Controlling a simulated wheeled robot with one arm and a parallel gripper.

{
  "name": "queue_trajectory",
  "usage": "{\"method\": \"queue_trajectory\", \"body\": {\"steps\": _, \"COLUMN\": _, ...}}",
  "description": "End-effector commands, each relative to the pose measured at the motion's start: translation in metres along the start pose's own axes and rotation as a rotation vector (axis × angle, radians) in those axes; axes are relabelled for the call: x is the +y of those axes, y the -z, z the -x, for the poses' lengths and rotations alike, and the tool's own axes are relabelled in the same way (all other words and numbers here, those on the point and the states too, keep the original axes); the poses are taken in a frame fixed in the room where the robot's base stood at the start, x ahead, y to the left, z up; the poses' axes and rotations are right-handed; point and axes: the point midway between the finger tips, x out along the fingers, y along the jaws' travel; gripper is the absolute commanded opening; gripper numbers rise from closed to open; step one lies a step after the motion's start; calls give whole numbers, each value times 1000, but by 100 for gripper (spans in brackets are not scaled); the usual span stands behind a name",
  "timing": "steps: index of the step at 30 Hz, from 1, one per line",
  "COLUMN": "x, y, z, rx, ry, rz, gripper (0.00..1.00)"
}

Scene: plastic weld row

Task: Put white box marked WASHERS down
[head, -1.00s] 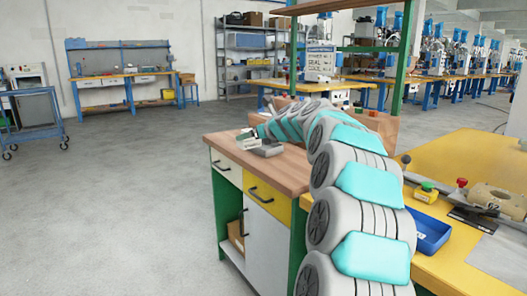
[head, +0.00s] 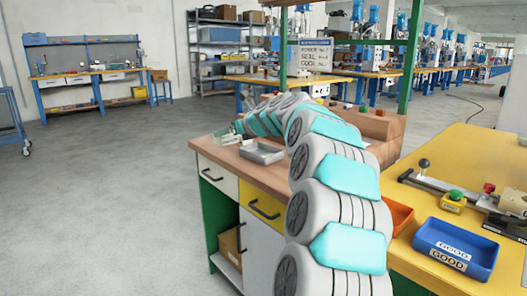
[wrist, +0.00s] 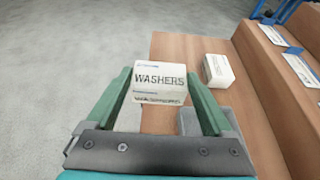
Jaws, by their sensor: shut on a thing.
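The white box marked WASHERS (wrist: 160,77) sits between the two green fingers of my gripper (wrist: 158,84) in the wrist view. The fingers are shut on its sides, and its lettering faces the camera. In the picture the box overlaps the left edge of the wooden bench top (wrist: 172,47), with grey floor to its left. I cannot tell whether it touches the bench. In the head view my gripper (head: 228,137) is small, at the bench's left end, and the box is hard to make out there.
A grey metal tray (head: 262,152) lies on the bench close to my gripper. Another white box (wrist: 217,71) stands on the bench, right of the held one. Stepped wooden shelving (wrist: 275,62) rises at the right. A yellow table with a blue GOOD bin (head: 455,248) is at right.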

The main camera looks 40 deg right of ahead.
Motion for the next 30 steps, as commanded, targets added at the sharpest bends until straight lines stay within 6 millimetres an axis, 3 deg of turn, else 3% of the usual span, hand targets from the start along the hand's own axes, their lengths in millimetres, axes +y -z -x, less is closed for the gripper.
{"method": "queue_trajectory", "body": {"steps": 9, "x": -54, "y": 30, "z": 50, "rx": -2, "ry": 3, "rz": -3, "gripper": 22}}
{"method": "queue_trajectory", "body": {"steps": 16, "x": -84, "y": 47, "z": 80, "rx": 0, "ry": 1, "rz": -3, "gripper": 22}}
{"method": "queue_trajectory", "body": {"steps": 23, "x": -92, "y": 54, "z": 88, "rx": 1, "ry": 0, "rz": 0, "gripper": 22}}
{"method": "queue_trajectory", "body": {"steps": 30, "x": -92, "y": 81, "z": 77, "rx": 0, "ry": -2, "rz": -2, "gripper": 22}}
